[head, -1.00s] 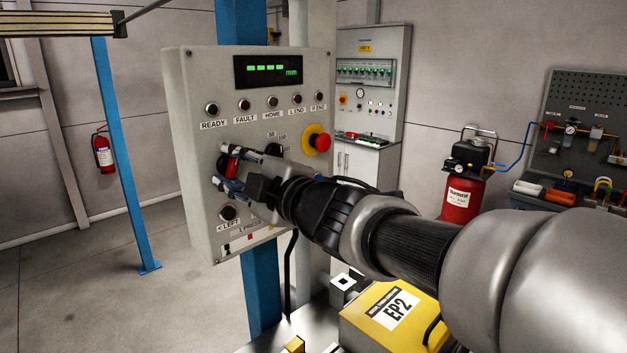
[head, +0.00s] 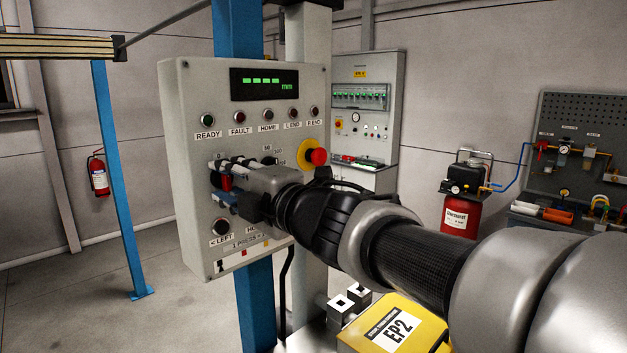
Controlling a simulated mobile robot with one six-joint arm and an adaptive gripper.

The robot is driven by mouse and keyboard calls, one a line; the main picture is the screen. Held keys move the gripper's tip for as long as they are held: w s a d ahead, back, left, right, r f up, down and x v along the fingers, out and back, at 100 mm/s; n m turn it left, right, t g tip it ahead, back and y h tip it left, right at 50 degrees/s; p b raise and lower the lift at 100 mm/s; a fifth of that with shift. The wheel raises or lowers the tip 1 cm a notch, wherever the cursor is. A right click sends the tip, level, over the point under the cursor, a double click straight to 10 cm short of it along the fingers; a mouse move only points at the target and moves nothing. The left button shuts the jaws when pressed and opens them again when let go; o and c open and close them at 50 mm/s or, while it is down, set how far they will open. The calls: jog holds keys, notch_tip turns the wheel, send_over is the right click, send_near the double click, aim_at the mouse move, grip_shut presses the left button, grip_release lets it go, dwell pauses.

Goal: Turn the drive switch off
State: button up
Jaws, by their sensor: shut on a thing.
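The control panel (head: 185,110) is a grey box on a blue post, left of centre in the head view. My gripper (head: 224,182) reaches in from the right and is at the panel's lower left face. It is shut on a small red handle (head: 226,183), which appears to be the drive switch. One finger lies above the handle and one below. A "0" mark shows above the upper finger. The switch's base and label are hidden behind my gripper, so its exact position cannot be told.
A red emergency stop (head: 317,156) on a yellow ring is right of my gripper. Indicator lamps and a green display (head: 265,84) are above. A black button (head: 221,227) marked LEFT is just below. A yellow EP2 box (head: 425,322) stands under my arm.

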jog(key=o, duration=1.1)
jog(key=shift+c, duration=0.2)
jog(key=v, duration=1.2)
